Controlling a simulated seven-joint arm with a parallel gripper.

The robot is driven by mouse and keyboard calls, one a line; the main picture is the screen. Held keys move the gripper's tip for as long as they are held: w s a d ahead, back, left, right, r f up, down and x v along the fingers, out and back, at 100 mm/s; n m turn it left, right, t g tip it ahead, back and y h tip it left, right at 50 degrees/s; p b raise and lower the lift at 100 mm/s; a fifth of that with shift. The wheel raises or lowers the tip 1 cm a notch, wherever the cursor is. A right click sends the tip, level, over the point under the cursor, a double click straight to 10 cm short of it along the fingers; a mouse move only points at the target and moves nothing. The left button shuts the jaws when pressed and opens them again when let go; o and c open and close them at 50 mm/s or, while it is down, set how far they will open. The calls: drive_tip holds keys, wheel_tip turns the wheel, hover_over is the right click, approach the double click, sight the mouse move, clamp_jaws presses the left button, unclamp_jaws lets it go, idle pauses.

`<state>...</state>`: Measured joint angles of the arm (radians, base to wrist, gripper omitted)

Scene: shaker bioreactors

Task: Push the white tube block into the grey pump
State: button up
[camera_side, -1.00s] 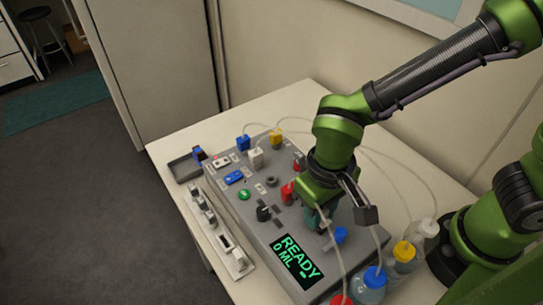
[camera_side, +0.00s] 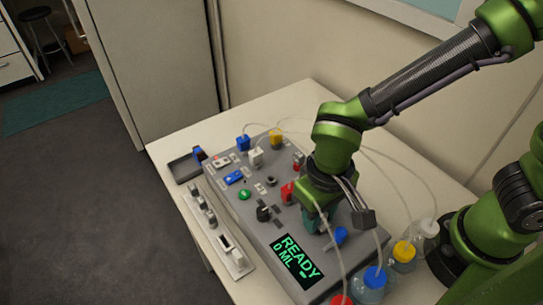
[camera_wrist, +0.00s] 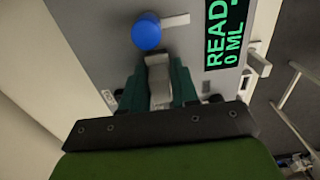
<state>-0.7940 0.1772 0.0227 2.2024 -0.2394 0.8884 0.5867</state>
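The white tube block (camera_side: 256,157) stands near the back of the grey machine in the side view, between a blue and a yellow block. It is not seen in the wrist view. I cannot tell for certain which part is the grey pump. My gripper (camera_side: 318,223) is low over the right part of the machine, well away from the white block. In the wrist view my gripper (camera_wrist: 158,82) has its teal fingers on either side of a pale grey piece; I cannot tell whether they grip it. A blue knob (camera_wrist: 147,33) is just beyond the fingertips.
The grey machine also carries a blue block (camera_side: 243,143), a yellow block (camera_side: 276,138), red parts (camera_side: 288,192) and a green READY display (camera_side: 297,262). Tubes run to capped bottles (camera_side: 403,257) at the right. A pale rack (camera_side: 228,246) lies along the machine's left edge.

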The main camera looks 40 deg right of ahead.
drive_tip(key=o, duration=0.4)
wheel_tip(320, 180, up, 17)
drive_tip(key=w+d+m+t+y, duration=0.2)
drive_tip(key=d+m+t, duration=0.2)
drive_tip(key=d, duration=1.5)
drive_tip(key=t, duration=0.3)
drive_tip(key=shift+d+f, duration=0.3)
drive_tip(key=shift+d, duration=0.1)
